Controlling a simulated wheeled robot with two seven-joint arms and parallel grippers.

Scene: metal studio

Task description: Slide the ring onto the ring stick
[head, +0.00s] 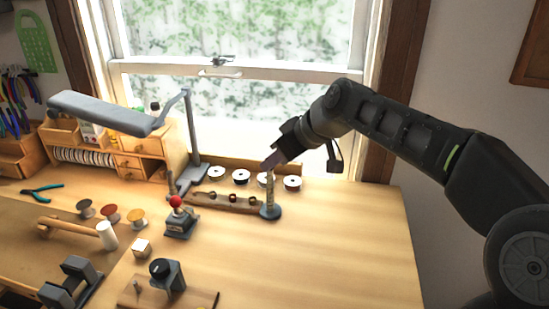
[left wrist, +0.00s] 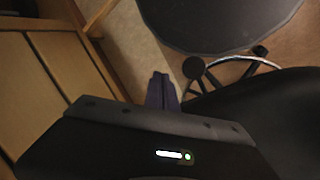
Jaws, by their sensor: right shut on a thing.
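The ring stick (head: 270,190) stands upright on a round dark base (head: 270,212) near the back of the bench. My right gripper (head: 270,164) reaches in from the right and is at the stick's top. It is shut on the ring, which is too small and too covered by the fingers to make out clearly. I cannot tell whether the ring is around the stick or just above it. My left gripper (left wrist: 161,90) shows only in the left wrist view, with its fingers together and nothing seen between them, away from the bench top.
A wooden holder (head: 222,202) with small rings lies just left of the stick. Several spools (head: 241,176) stand behind it. A grey lamp (head: 110,113), a red-knobbed tool (head: 178,222) and a black-knobbed device (head: 167,272) stand further left. The bench's right front (head: 350,250) is clear.

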